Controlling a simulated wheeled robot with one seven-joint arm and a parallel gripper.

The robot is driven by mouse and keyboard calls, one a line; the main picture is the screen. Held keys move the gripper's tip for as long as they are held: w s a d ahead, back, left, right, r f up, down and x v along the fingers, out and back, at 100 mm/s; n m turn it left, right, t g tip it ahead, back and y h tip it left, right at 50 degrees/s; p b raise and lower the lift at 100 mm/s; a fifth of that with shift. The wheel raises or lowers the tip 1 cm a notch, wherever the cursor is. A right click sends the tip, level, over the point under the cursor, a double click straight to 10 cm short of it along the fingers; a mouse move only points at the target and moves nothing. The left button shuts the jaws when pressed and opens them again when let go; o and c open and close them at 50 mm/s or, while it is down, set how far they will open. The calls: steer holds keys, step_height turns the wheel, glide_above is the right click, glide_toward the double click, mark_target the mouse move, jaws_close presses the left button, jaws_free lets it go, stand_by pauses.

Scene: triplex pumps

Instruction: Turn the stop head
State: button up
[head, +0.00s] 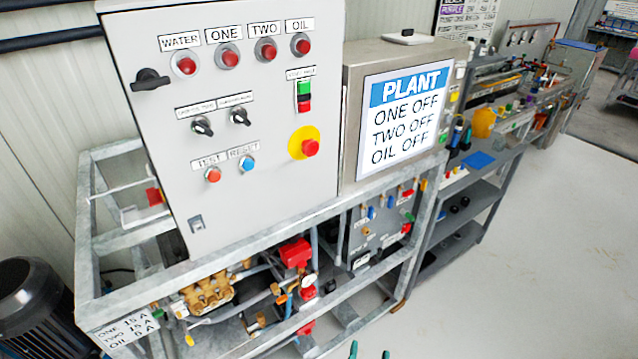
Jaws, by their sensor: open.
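The stop head (311,147) is a red mushroom button on a round yellow plate (297,137), low on the right side of the grey control panel (150,75). Nothing covers it. Whether it is pressed in or out I cannot tell. My gripper (369,352) shows only as two teal fingertips at the bottom edge of the head view. They are apart with nothing seen between them, well below the stop head and not touching the panel. The rest of the gripper is out of frame.
The panel also carries several red lamps (186,65), a black side knob (150,79), two selectors (202,126) and test and reset buttons (246,163). The plant sign (400,105) reads all off. A metal frame (270,215) juts out below. Open floor (520,260) lies right.

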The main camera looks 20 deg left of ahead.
steer(key=w+a+r+n+y, duration=0.1)
steer(key=w+a+r+y, duration=0.1)
steer(key=w+r, duration=0.5)
steer(key=n+g+y, duration=0.5)
steer(key=n+y, duration=0.6)
steer(key=n, duration=0.1)
glide_toward(313, 149)
steer(key=x, duration=0.8)
steer(key=shift+a, duration=0.1)
steer(key=shift+w, duration=0.1)
